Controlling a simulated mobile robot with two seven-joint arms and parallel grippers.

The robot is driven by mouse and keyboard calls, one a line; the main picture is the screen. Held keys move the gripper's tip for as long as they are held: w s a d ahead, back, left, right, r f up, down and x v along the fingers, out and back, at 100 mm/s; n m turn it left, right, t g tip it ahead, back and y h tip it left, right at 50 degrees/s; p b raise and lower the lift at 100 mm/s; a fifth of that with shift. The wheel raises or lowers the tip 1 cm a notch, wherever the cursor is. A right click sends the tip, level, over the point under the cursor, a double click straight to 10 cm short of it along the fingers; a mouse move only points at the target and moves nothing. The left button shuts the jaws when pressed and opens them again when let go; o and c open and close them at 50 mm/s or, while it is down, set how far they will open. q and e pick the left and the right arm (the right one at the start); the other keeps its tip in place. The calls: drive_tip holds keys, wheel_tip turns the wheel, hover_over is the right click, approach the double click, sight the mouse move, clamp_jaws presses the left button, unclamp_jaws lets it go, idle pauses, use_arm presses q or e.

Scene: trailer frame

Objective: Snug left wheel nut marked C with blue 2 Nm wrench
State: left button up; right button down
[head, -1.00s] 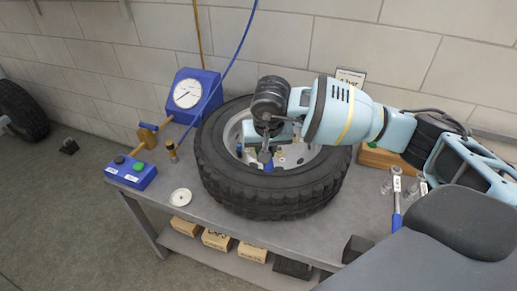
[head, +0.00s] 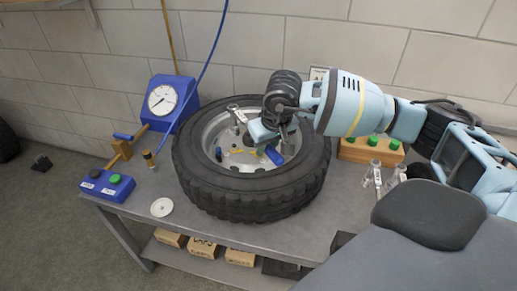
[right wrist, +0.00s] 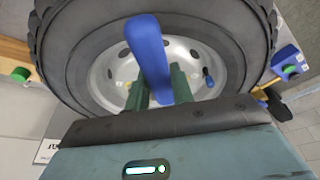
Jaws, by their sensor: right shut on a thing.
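The wheel (head: 255,205) lies flat on the bench, with its pale rim facing up. My right gripper (head: 270,135) is above the rim, shut on a blue-handled wrench (head: 273,155). The wrench's silver labelled head (head: 236,113) shows to the left of the gripper in the head view. In the right wrist view the blue handle (right wrist: 150,55) stands up between the green fingers (right wrist: 160,88), with the rim (right wrist: 110,75) behind it. Yellowish fittings show inside the rim, but no letter C can be read. I cannot tell whether the wrench touches a nut. My left gripper is out of view.
A blue gauge box (head: 165,100) and a blue two-button box (head: 107,186) stand left of the wheel. A white disc (head: 163,207) lies near the front edge. A wooden block with green knobs (head: 352,154) and other silver tool heads (head: 374,172) are at right.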

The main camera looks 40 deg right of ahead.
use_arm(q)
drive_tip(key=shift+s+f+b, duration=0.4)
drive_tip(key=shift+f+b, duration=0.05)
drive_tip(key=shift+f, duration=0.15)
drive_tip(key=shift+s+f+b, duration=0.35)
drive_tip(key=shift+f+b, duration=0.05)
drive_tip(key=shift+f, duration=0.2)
use_arm(e)
drive_tip(key=d+n+y, duration=0.1)
drive_tip(key=d+n, duration=0.2)
drive_tip(key=d, duration=0.4)
drive_tip(key=shift+w+n, duration=0.2)
drive_tip(key=shift+n, duration=0.2)
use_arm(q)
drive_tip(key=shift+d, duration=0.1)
use_arm(e)
drive_tip(key=shift+a, duration=0.1)
